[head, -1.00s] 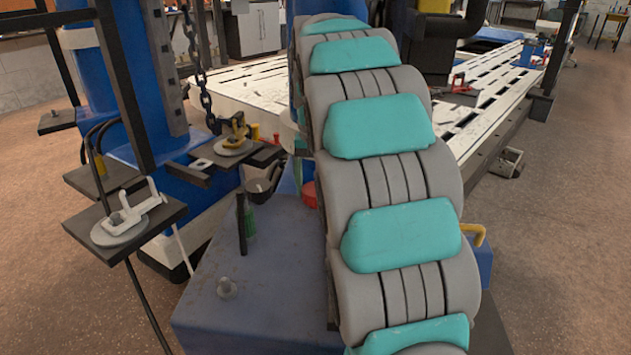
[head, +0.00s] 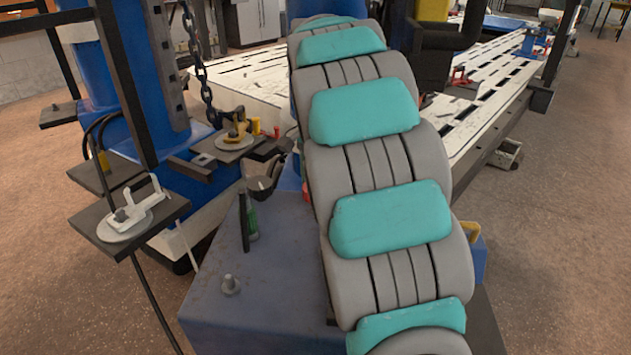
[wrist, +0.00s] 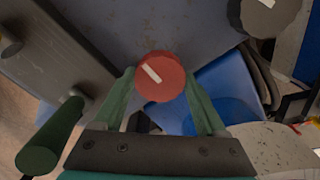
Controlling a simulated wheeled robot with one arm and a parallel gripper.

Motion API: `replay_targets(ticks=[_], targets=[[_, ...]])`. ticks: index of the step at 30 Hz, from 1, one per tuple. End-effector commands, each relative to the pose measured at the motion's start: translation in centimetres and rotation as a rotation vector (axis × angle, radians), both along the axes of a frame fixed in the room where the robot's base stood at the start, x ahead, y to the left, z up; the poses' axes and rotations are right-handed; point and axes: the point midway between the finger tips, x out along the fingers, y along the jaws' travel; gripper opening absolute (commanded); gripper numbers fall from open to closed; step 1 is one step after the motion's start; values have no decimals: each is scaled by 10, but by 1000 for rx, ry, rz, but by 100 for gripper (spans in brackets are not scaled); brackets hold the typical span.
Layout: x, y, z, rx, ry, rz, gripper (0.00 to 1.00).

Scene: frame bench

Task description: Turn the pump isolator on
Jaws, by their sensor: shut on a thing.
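A round red knob (wrist: 160,77) with a white mark on its face shows in the wrist view. The mark runs diagonally from upper left to lower right. My gripper (wrist: 162,88) has its two green fingers against the knob's left and right sides and is shut on it. In the head view my arm hides the gripper and most or all of the knob. I cannot tell from the knob's face which setting is on.
A blue-grey housing (head: 262,300) carries a bolt (head: 231,285) and a green bottle-like part (head: 250,217). A dark grey knob (wrist: 270,14) shows at the wrist view's upper right. Left of the housing, a small shelf bears a white clamp (head: 137,207). A chain (head: 196,65) hangs behind.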

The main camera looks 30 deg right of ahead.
Motion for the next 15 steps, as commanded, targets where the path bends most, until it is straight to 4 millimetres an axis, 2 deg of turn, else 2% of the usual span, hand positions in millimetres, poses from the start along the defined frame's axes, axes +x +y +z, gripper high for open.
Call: replay_targets(ticks=[15], targets=[[0, -1, 0, -2, -2, -42, 18]])
